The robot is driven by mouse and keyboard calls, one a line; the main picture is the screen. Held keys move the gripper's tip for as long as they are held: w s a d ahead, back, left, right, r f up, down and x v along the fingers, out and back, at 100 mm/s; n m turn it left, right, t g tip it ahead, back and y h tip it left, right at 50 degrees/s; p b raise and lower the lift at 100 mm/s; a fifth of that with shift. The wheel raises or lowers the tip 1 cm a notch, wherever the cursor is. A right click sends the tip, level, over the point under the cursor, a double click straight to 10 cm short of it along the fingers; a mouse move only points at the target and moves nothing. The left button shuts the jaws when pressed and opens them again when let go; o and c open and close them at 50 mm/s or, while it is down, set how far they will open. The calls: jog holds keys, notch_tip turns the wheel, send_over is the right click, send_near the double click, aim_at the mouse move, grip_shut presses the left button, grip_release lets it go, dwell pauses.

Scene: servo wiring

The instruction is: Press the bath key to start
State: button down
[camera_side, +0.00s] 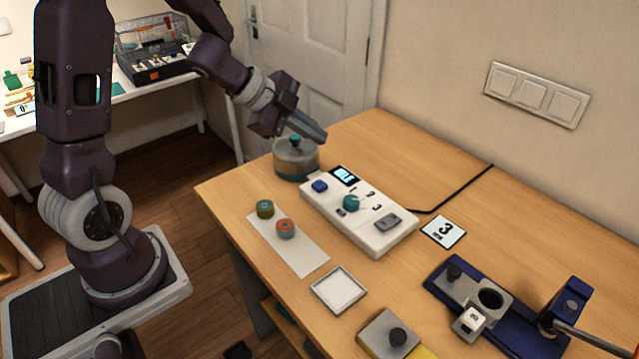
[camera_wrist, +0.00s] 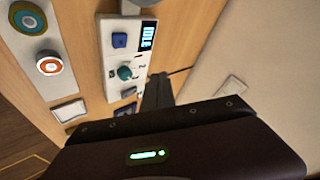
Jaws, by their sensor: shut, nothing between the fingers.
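A white control box (camera_side: 375,232) stands on the wooden table. It carries a blue key (camera_side: 319,186), a lit display (camera_side: 344,176) that seems to read IDLE, a teal knob (camera_side: 351,202) and a grey key (camera_side: 388,221). No label readably names the bath key. The blue key (camera_wrist: 119,40) and the teal knob (camera_wrist: 125,73) also show in the wrist view. My gripper (camera_side: 322,137) is shut and empty, in the air above and behind the box's display end, near the round pot. In the wrist view its fingers (camera_wrist: 158,92) are together, beside the box.
A round grey-and-teal lidded pot (camera_side: 297,160) stands beside the box's far end. Two small spools, green (camera_side: 265,208) and orange (camera_side: 285,228), sit on a pale strip. A white tray (camera_side: 338,290), a number card (camera_side: 444,230) and a blue fixture (camera_side: 445,277) stand nearer. A black cable crosses the table.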

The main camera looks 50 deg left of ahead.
aim_at(315, 185)
jog(key=shift+f, duration=0.1)
jog(key=shift+f, duration=4.35)
jog(key=shift+f, duration=0.4)
jog(key=shift+f, duration=0.5)
jog(key=shift+r, duration=0.9)
jog(key=shift+r, duration=0.1)
jog(key=shift+r, duration=2.45)
